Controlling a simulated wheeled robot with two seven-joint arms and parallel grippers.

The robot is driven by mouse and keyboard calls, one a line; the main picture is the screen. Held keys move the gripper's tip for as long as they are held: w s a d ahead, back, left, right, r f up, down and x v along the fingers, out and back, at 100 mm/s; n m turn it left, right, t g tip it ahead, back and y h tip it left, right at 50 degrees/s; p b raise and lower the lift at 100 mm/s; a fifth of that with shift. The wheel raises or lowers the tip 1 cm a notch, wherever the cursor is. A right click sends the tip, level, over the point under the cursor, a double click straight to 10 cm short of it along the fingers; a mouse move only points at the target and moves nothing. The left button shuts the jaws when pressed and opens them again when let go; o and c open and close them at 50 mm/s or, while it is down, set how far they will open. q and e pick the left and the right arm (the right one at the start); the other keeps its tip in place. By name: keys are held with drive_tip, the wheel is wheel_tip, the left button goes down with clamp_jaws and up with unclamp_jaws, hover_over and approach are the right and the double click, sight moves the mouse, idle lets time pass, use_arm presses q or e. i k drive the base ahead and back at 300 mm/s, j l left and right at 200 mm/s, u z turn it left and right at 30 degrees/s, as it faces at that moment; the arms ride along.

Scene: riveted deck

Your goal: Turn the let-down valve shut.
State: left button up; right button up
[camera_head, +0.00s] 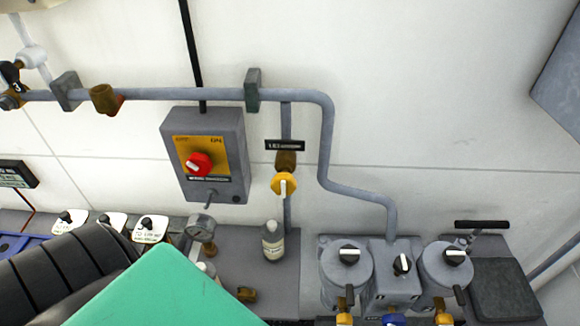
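A small valve with a yellow round knob (284,184) and a pale lever hangs on a brass body (286,160) on a vertical grey pipe, right of the switch box. A black label plate (285,145) sits just above it; its text seems to begin with "LE", the rest is too small to read. The pale lever appears upright, along the pipe. I cannot tell from this view whether the valve is open or shut. Neither of my grippers shows, and nothing touches the knob.
A grey switch box (229,132) with a red knob is left of the valve. A bottle (273,241) and a gauge (201,228) stand below. Grey canisters (346,272) stand at lower right. A black ribbed form and a green panel (160,290) cover the lower left.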

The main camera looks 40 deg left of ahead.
sight(284, 184)
drive_tip(key=k+u, duration=0.1)
drive_tip(key=u, duration=1)
